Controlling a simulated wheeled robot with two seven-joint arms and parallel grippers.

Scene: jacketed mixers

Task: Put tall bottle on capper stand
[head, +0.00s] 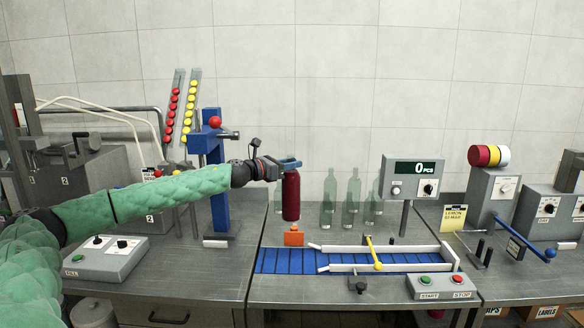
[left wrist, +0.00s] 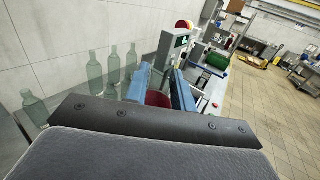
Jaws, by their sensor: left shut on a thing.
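A tall dark-red bottle (head: 291,198) hangs upright from my left gripper (head: 288,164), behind the conveyor. The gripper's blue fingers are shut on the bottle's upper part and hide its neck. In the left wrist view, red (left wrist: 158,99) shows between the two blue fingers (left wrist: 160,88). I cannot tell whether the bottle's bottom touches the counter. The capper is a blue column (head: 219,190) with a red ball on top, left of the bottle; my left arm crosses in front of it. My right gripper is not in view.
Several clear empty bottles (head: 352,195) stand right of the held bottle. A small orange block (head: 293,236) sits just below it. The blue conveyor (head: 285,262) with pale rails lies in front. Slanted chutes of red and yellow caps (head: 173,105) rise behind the capper. A counter display (head: 414,168) stands right.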

